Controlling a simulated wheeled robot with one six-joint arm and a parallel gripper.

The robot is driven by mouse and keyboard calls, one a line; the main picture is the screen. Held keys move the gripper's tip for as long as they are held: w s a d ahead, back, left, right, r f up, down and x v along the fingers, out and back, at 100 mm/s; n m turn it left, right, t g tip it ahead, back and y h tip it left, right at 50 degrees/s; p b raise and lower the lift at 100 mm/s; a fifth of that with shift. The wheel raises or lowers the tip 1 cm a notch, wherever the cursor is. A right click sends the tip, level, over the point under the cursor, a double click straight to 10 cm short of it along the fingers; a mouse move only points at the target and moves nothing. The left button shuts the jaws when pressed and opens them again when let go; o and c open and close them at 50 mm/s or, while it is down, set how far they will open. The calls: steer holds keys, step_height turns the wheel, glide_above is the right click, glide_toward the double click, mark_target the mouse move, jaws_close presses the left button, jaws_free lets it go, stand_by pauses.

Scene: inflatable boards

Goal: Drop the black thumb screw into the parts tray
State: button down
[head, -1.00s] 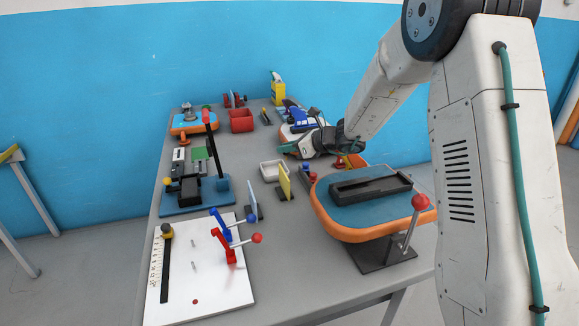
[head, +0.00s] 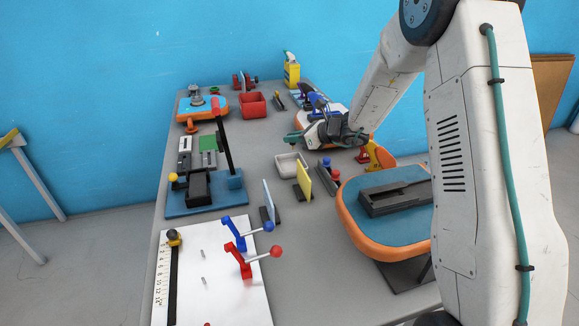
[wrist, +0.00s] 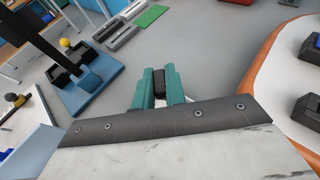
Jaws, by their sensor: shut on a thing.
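My gripper (head: 292,137) has teal fingers and hangs over the table just beyond a small pale grey tray (head: 277,163), which I take for the parts tray. In the wrist view my gripper (wrist: 160,84) is shut on a small black piece, the black thumb screw (wrist: 158,80), held between the fingertips. The screw is too small to make out in the head view. The tray is shallow, and I see nothing in it. I cannot make out the tray in the wrist view.
Yellow (head: 303,180) and blue-grey upright plates stand near the tray. An orange-rimmed board (head: 362,232) lies front right. A blue-based fixture (head: 232,192) with a tall black lever stands left. Bare table lies left of the gripper.

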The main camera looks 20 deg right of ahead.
steer(key=shift+f, duration=0.5)
steer(key=c, duration=1.4)
jaws_free()
steer(key=shift+o, duration=0.2)
steer(key=shift+s, duration=0.1)
steer(key=v, duration=0.7)
steer(key=shift+s+d+r, duration=0.2)
